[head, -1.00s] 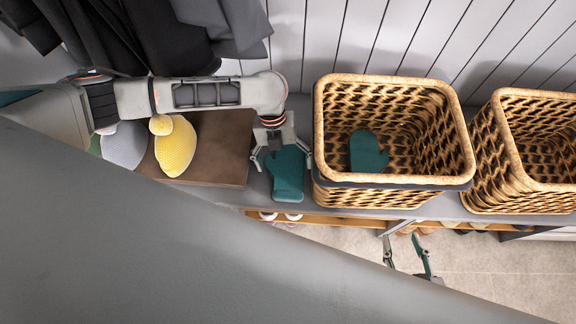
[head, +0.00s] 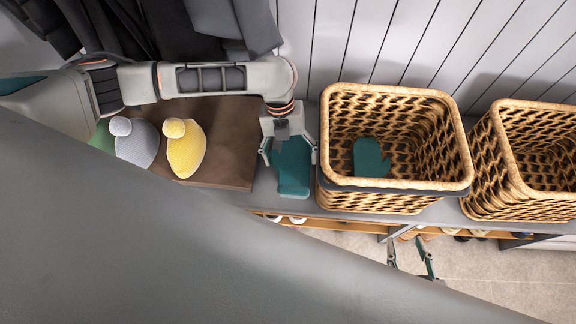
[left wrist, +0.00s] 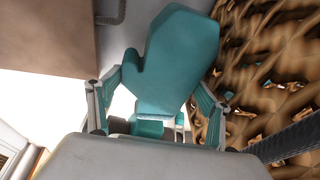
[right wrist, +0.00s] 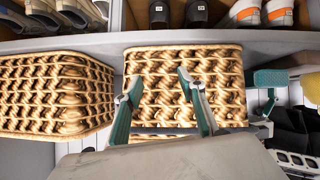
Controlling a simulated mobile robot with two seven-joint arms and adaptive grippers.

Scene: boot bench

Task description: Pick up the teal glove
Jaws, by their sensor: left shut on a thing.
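The teal glove (head: 293,170) is a mitten left of the near basket in the head view. My left gripper (head: 289,150) has its fingers on both sides of it and is shut on it. In the left wrist view the glove (left wrist: 175,60) stands up between the fingers, thumb to the left. I cannot tell whether it is clear of the bench. Another teal mitten (head: 368,158) lies inside the near basket (head: 322,130). My right gripper (head: 410,262) is open and empty, low in front of the bench; its spread fingers show in the right wrist view (right wrist: 160,100).
A second wicker basket (head: 490,170) stands to the right. A brown board (head: 225,145) at left bears yellow (head: 186,150) and grey (head: 137,142) bobble-topped things. Dark coats (head: 150,35) hang above. Shoes (right wrist: 265,12) sit on a shelf below the bench.

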